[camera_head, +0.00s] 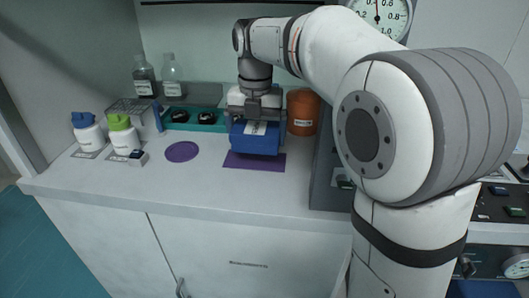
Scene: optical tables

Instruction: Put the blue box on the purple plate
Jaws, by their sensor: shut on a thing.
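The blue box (256,143) is in the middle of the counter, below my gripper (256,118). My gripper points down from above and is shut on the box; its fingertips are partly hidden. The box is upright, over or on a flat purple rectangle (240,162); I cannot tell whether it touches it. A round purple plate (182,151) lies flat and bare on the counter to the left of the box.
A teal tray (199,127) with black items stands behind the round plate. An orange jar (302,112) stands close behind right. The front counter strip is clear.

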